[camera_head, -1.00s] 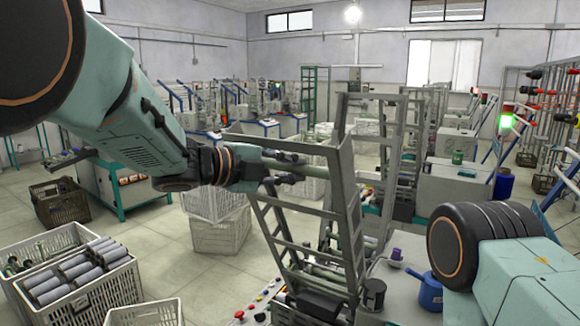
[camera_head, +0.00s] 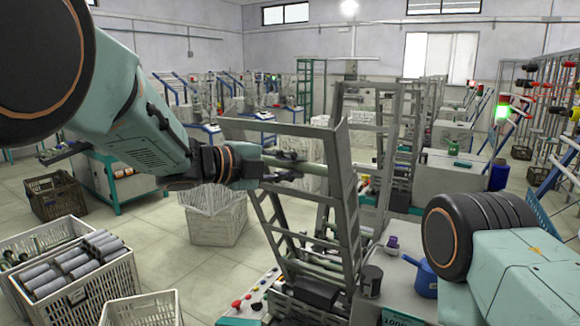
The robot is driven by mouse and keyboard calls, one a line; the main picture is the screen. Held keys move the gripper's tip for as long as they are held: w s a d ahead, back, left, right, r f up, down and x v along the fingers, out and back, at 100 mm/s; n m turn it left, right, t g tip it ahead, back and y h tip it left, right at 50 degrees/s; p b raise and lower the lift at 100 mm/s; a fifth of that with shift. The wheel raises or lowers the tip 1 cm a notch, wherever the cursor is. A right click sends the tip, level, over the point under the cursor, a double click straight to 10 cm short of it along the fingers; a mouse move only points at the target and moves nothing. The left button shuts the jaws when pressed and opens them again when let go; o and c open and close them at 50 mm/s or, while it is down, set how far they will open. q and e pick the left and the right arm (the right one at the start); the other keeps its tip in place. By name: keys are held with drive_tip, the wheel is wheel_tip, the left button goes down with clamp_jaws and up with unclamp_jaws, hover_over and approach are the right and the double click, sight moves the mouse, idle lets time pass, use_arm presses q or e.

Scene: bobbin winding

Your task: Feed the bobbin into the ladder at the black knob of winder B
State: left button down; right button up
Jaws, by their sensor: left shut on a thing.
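The gripper fingers hide part of the bobbin. A black knob (camera_head: 371,281) is at the lower right of the ladder, on the winder. My right gripper is out of view; only part of my right arm shows at the lower right.
White crates stand at the lower left, one holding grey bobbins (camera_head: 75,268). Another white crate (camera_head: 216,222) is behind the ladder. A blue pot (camera_head: 426,279) and a purple item (camera_head: 392,243) sit right of the knob. Red buttons (camera_head: 247,298) are on the front panel.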

use_arm(q)
drive_tip(key=shift+w+d+f+b, duration=0.25)
drive_tip(key=shift+f+b, duration=0.1)
drive_tip(key=shift+f, duration=0.3)
drive_tip(key=shift+w+d+f+b, duration=0.1)
drive_tip(key=shift+w+f+b, duration=0.2)
drive_tip(key=shift+f, duration=0.4)
drive_tip(key=shift+w+d+f+b, duration=0.25)
drive_tip(key=shift+f+b, duration=0.1)
drive_tip(key=shift+f, duration=0.3)
drive_tip(key=c, duration=1.1)
unclamp_jaws()
drive_tip(key=shift+c, duration=0.2)
drive_tip(key=shift+o, duration=0.4)
drive_tip(key=shift+o, duration=1.2)
drive_tip(key=shift+a, duration=0.1)
